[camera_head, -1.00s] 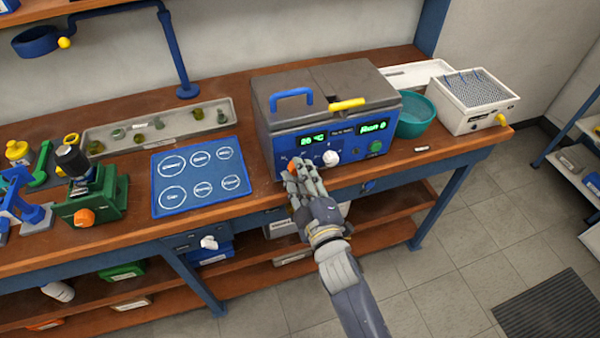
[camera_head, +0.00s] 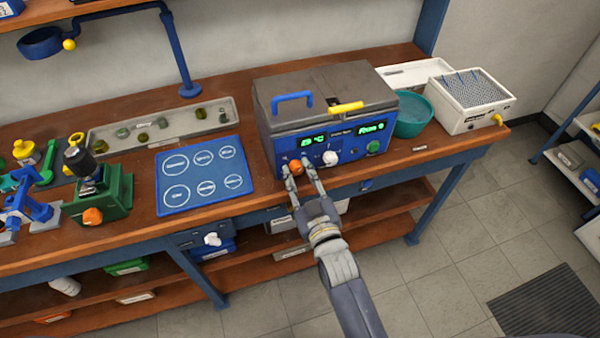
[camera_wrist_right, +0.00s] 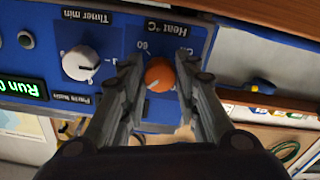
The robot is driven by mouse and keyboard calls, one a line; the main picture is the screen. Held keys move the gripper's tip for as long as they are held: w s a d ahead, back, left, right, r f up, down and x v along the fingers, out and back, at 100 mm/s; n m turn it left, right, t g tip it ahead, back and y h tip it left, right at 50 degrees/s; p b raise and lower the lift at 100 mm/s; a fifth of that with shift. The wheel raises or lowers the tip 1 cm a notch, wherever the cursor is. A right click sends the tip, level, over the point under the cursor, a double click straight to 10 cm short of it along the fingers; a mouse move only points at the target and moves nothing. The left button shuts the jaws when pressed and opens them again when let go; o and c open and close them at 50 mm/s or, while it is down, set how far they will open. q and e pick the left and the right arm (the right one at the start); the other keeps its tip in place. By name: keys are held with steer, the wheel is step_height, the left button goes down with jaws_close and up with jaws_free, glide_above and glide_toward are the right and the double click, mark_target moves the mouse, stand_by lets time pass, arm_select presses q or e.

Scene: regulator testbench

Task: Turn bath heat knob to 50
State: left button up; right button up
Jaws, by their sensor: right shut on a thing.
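The water bath (camera_head: 330,112) is a grey-topped box with a blue front panel on the bench. Its orange heat knob (camera_head: 296,167) sits at the panel's lower left, between the fingertips of my right gripper (camera_head: 300,176). In the right wrist view the knob (camera_wrist_right: 159,74) lies between the two fingers of the gripper (camera_wrist_right: 160,82), under the "Heat °C" label (camera_wrist_right: 165,27). A "60" mark shows beside the knob; its other marks are mostly hidden. The fingers are shut on the knob. The green temperature display (camera_head: 312,139) is too small to read surely. My left gripper is not in view.
A white timer knob (camera_head: 330,158) sits right of the heat knob, and a green button (camera_head: 374,147) further right. A teal bowl (camera_head: 412,115) and a white rack (camera_head: 472,100) stand right of the bath. A blue mat (camera_head: 205,177) lies left.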

steer(key=shift+m, duration=0.3)
steer(key=o, duration=1.1)
steer(key=shift+s, duration=0.1)
steer(key=v, duration=1.2)
